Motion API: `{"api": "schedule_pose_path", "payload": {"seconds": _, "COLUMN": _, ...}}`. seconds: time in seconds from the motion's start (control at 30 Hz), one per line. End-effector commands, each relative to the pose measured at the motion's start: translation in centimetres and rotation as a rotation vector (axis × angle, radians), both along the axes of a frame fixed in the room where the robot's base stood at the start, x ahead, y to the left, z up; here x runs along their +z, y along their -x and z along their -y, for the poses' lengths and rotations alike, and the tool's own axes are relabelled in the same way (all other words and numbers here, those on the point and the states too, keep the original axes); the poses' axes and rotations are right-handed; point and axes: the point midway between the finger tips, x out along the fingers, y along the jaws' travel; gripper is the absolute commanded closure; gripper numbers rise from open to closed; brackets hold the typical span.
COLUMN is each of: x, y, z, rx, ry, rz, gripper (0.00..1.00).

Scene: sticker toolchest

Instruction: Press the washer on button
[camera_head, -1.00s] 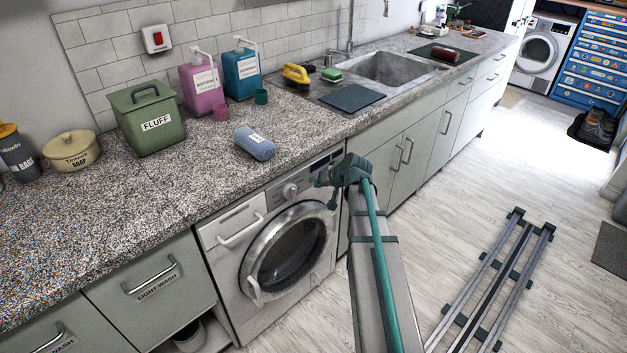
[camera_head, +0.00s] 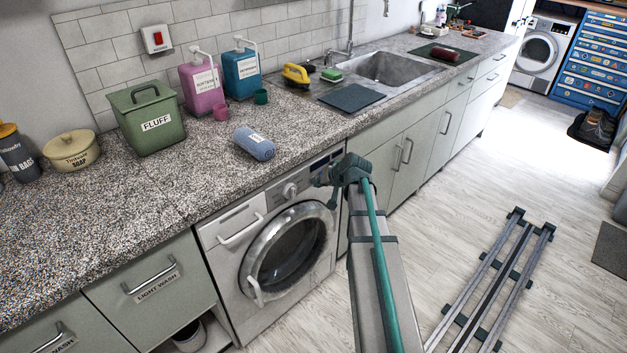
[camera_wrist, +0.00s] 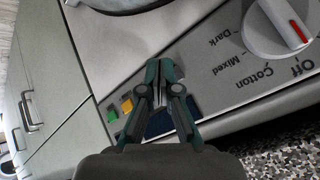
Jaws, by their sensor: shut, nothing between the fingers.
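The washer (camera_head: 228,262) stands under the counter with its round door (camera_head: 292,250) shut. Its control panel (camera_wrist: 215,75) fills much of the wrist view. A white dial (camera_wrist: 280,26) with a red mark is at the upper right, beside the words Off, Cotton, Mixed and Dark. Small coloured buttons, one yellow (camera_wrist: 126,104) and one green (camera_wrist: 112,114), are left of my fingers. I cannot read which one is the on button. My gripper (camera_wrist: 165,70) is shut and empty, in front of the panel. It also shows at the panel in the head view (camera_head: 320,182). It partly covers a dark display (camera_wrist: 158,124).
The speckled counter (camera_head: 120,210) overhangs the washer; a blue rolled item (camera_head: 255,143) lies near its edge. Cabinets (camera_head: 420,145) run to the right of the washer. A floor rail (camera_head: 490,285) lies at the lower right, with open floor around it.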

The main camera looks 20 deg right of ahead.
Motion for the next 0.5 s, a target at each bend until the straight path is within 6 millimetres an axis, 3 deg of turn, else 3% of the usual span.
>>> {"api": "schedule_pose_path", "payload": {"seconds": 0.5, "x": 0.01, "y": -0.71, "z": -0.26, "rx": 0.000, "ry": 0.000, "rz": 0.000, "gripper": 1.00}}
